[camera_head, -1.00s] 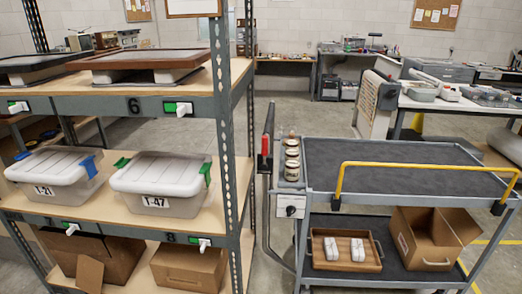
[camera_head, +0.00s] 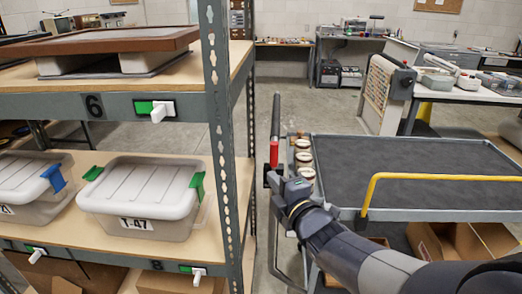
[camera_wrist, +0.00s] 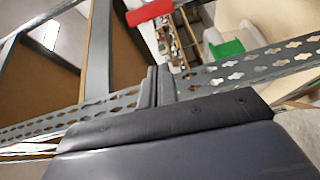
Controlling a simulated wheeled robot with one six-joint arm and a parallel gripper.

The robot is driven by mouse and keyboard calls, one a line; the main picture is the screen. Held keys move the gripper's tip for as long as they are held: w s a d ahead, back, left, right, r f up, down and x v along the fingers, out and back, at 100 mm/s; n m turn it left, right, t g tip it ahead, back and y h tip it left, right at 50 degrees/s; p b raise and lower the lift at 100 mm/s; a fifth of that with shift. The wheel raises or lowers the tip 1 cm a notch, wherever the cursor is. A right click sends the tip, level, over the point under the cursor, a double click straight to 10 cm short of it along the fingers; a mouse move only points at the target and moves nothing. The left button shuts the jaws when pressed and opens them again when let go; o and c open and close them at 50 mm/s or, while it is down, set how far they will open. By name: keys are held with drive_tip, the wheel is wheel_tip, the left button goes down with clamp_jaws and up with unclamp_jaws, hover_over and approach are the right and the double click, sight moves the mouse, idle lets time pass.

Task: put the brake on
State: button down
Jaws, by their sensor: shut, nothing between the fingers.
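The cart (camera_head: 340,213) stands to the right of the shelving, with a dark top deck. A dark upright handle at its left end carries a red lever (camera_head: 275,142), which stands roughly vertical. A red piece also shows in the wrist view (camera_wrist: 150,12), at the top, apart from the fingertips. My gripper (camera_head: 273,181) is at the cart's left end, just below the red lever in the head view. Its fingers (camera_wrist: 156,86) are together and empty in the wrist view. My arm hides the cart's left front corner and the white knob there. Contact with the cart cannot be told.
A shelf post (camera_head: 222,130) stands close left of my gripper. The shelves hold lidded bins, including a white one (camera_head: 140,195). Round tins (camera_head: 304,160) stand on the cart's left edge. A yellow rail (camera_head: 440,177) crosses its deck. Bare floor lies behind.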

sight(274, 162)
drive_tip(key=shift+w+a+r+n+y, duration=0.2)
drive_tip(key=shift+w+a+n+y, duration=0.1)
drive_tip(key=shift+a+n+y, duration=0.15)
drive_tip(key=shift+w, duration=0.1)
drive_tip(key=w+p, duration=0.3)
drive_tip(key=w, duration=0.6)
drive_tip(key=shift+a, duration=0.4)
drive_tip(key=shift+w+d+f+m+b, duration=0.15)
drive_tip(key=shift+m+b, duration=0.1)
drive_tip(key=shift+b, duration=0.4)
